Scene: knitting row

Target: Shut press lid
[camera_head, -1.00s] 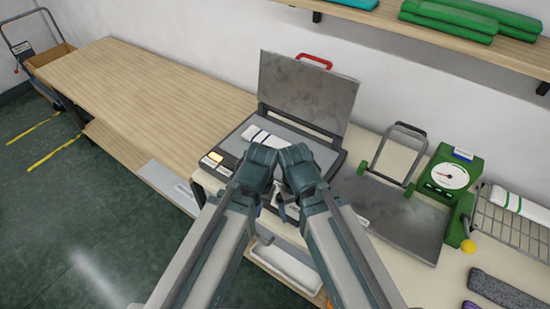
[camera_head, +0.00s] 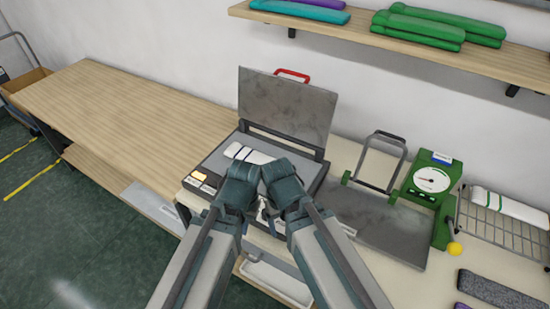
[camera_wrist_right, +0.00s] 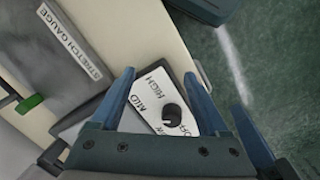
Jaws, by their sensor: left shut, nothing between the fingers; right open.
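The press lid (camera_head: 285,107) is a grey metal plate standing raised at the back of the press (camera_head: 212,168), with a red handle (camera_head: 293,75) on its top edge. A white knitted piece (camera_head: 245,153) lies on the press bed, partly hidden by my grippers. My left gripper (camera_head: 260,212) is shut and empty over the front of the press, away from the lid. My right gripper (camera_wrist_right: 159,72) is open and empty beside it, above a white dial panel (camera_wrist_right: 150,100) with a black knob. Whether it touches the panel cannot be told.
A stretch gauge (camera_head: 380,220) with a raised frame and a green dial scale (camera_head: 430,180) stand to the right. A wire rack (camera_head: 505,225) is beyond. A shelf (camera_head: 340,30) with folded cloths hangs above. The long wooden table (camera_head: 115,115) at left is clear.

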